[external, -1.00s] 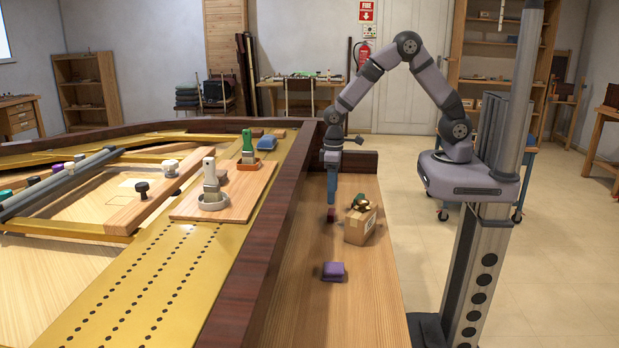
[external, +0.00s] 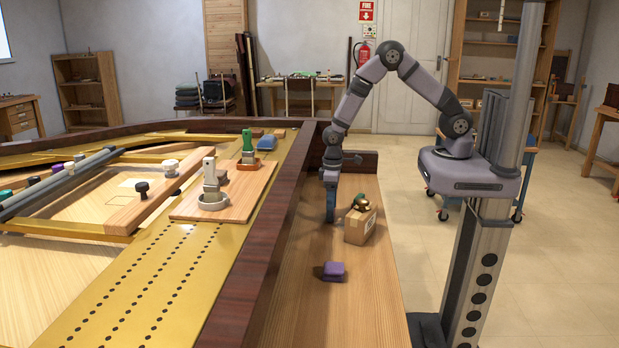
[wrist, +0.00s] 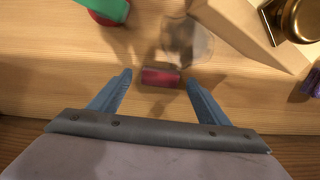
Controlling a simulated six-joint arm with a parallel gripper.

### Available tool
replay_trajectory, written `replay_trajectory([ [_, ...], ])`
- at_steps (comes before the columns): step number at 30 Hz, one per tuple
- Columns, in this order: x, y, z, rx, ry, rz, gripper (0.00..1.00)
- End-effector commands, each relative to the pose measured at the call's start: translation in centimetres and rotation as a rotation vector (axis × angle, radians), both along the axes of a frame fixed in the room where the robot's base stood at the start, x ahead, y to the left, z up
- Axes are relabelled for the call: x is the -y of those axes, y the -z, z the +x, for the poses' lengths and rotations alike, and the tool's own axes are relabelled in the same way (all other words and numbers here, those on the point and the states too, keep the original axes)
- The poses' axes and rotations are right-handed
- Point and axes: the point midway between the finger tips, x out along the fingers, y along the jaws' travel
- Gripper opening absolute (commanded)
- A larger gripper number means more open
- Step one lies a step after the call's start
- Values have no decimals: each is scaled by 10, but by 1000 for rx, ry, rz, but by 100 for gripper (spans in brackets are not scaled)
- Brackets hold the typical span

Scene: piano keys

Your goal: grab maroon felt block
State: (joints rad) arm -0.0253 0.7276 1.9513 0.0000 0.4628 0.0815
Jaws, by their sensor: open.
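The maroon felt block (wrist: 160,77) lies on the wooden ledge in the wrist view, between and just ahead of my two blue fingertips. My gripper (wrist: 160,84) is open around it, with a gap on either side of the block. In the external view my gripper (external: 331,214) points straight down, low over the ledge, left of the cardboard box. The block is hidden behind the fingers there.
A purple block (external: 334,271) lies nearer the camera on the ledge (external: 350,310). The dark wooden piano rim (external: 262,240) borders the ledge on the left.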

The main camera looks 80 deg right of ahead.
Motion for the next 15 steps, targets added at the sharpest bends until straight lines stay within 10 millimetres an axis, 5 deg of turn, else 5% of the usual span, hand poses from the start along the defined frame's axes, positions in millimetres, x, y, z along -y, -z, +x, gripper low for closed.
replay_trajectory([
  [10, 0, 6, 0, 0, 0, 0, 70],
  [15, 0, 6, 0, 0, 0, 0, 32],
])
